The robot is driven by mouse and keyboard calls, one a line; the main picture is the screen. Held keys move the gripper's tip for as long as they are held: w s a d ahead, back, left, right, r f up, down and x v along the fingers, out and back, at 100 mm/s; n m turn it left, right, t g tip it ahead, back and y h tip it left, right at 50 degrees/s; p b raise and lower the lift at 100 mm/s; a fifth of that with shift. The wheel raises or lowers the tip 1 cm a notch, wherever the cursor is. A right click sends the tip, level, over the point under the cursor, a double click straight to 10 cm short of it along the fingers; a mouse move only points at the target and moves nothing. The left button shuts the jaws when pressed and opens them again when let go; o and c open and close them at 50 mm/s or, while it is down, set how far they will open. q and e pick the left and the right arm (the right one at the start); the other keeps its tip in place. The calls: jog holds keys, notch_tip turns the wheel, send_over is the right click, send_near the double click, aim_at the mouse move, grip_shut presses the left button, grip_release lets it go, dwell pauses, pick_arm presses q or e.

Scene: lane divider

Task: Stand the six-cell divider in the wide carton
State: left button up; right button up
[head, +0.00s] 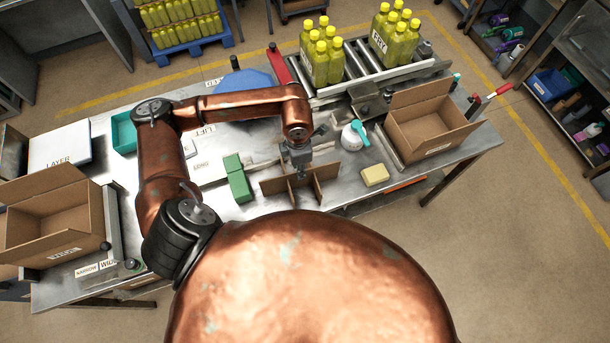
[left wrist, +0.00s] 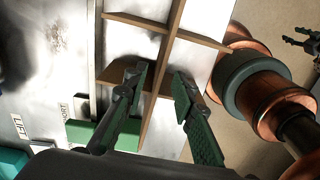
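The brown cardboard divider (head: 318,187), crossed panels, stands on the table in front of me. My left gripper (head: 298,168) is right above it, pointing down. In the left wrist view my left gripper (left wrist: 157,82) is open, its green-padded fingers on either side of the divider's long panel (left wrist: 172,28), with gaps showing. One open carton (head: 50,246) stands at the table's left end, its label upside down. Another open carton (head: 432,142) stands at the right. I cannot tell which carton is wide. A dark forked part that looks like my right gripper (left wrist: 303,42) shows at the wrist view's right edge.
Green blocks (head: 238,182) lie left of the divider. A yellow block (head: 375,175) and a white bottle with a teal top (head: 355,135) lie to its right. A roller conveyor (head: 355,72) with yellow bottles is behind. Narrow and wide signs (head: 98,267) sit by the left carton.

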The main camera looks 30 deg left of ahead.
pick_arm(q)
jog(key=shift+w+f, duration=0.1)
jog(key=shift+f, duration=0.55)
notch_tip(320, 180, down, 2)
jog(key=p, duration=0.2)
send_over(301, 187)
notch_tip(301, 187, down, 5)
jog(key=shift+w+r, duration=0.1)
jog(key=shift+r, duration=0.05)
jog(key=shift+a, duration=0.1)
pick_arm(e)
jog(key=shift+r, duration=0.6)
pick_arm(q)
grip_shut()
pick_arm(e)
jog(key=shift+a, duration=0.15)
